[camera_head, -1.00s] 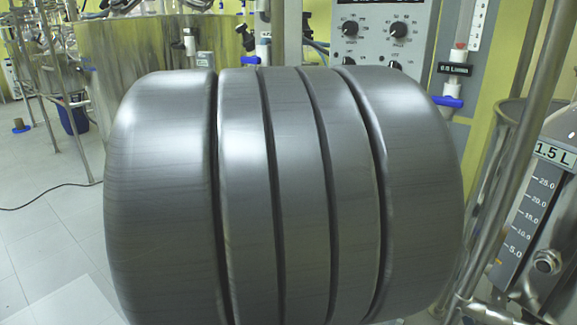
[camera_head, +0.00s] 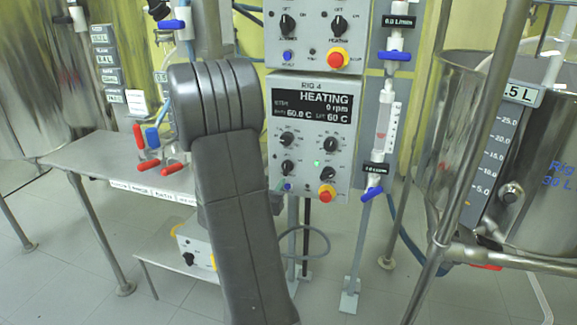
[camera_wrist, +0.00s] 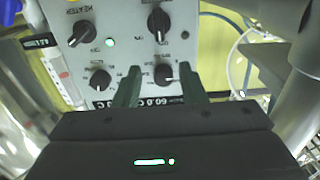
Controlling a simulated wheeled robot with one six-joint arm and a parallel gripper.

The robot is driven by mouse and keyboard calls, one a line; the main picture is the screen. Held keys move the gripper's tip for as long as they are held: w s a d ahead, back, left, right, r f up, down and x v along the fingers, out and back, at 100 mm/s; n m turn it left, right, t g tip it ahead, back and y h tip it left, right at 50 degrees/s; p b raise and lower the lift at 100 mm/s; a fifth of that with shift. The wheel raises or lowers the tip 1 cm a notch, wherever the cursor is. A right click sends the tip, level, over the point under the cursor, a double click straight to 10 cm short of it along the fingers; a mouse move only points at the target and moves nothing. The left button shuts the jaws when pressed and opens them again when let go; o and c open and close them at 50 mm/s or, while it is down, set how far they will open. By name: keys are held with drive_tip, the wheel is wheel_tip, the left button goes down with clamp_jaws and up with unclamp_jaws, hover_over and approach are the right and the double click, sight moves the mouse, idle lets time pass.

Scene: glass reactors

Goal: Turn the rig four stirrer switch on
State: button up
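The rig 4 panel (camera_head: 272,125) shows HEATING, 0 rpm and 60.0 C in the head view. Its lower left knob (camera_head: 288,168) appears to be the stirrer switch, but its label is too small to read. The lower right knob (camera_head: 327,173) is the heater, with a green light (camera_head: 316,162) lit between them. The wrist view shows the panel upside down: the heater knob (camera_wrist: 81,33) at top left, the likely stirrer knob (camera_wrist: 158,24) at top right. My gripper (camera_wrist: 161,72) is open and empty, its fingers either side of an upper-row knob in the picture; contact cannot be told.
My arm blocks part of the panel's left side in the head view. A red emergency button (camera_head: 327,191) sits low on the panel. A flow tube with blue valves (camera_head: 373,193) stands close right. A steel vessel (camera_head: 540,190) and its frame are further right, a bench (camera_head: 110,165) left.

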sight(285, 164)
drive_tip(key=b+x, duration=0.1)
drive_tip(key=x, duration=1)
drive_tip(key=shift+w+d, duration=0.1)
drive_tip(key=shift+w, duration=0.2)
drive_tip(key=shift+c, duration=0.3)
drive_tip(key=shift+s+f, duration=0.1)
clamp_jaws()
